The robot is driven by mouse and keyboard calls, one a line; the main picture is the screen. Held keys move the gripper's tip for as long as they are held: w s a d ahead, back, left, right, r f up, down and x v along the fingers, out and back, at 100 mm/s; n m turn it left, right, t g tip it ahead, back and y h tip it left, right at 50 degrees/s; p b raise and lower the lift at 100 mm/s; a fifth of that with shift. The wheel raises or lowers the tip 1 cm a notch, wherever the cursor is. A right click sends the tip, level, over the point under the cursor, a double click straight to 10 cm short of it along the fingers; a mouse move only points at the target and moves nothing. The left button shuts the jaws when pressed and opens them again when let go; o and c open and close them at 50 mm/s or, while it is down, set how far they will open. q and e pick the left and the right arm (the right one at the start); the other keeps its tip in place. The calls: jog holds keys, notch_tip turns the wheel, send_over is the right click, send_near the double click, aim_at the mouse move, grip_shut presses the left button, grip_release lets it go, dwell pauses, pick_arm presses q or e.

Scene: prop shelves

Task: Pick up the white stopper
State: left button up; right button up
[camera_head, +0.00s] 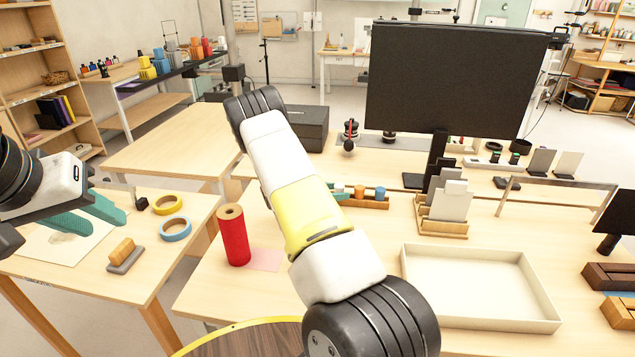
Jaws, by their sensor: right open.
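The white stopper (339,187) appears to be the small white piece at the left end of a low wooden rack (374,205) on the right-hand table. It stands beside an orange piece (359,191) and a blue piece (380,192). My right arm crosses in front of the rack's left end and partly hides it. My right gripper does not show. My left gripper (108,220), with green fingers, is at the left above the other table, far from the rack. Its fingers are apart with nothing between them.
A red roll (237,237) stands left of my right arm. A shallow cream tray (480,324) lies at the front right. A wooden holder with cards (442,228) and a black monitor (450,80) stand right of the rack. Yellow tape (168,205) and blue tape (175,230) lie near my left gripper.

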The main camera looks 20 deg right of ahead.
grip_shut()
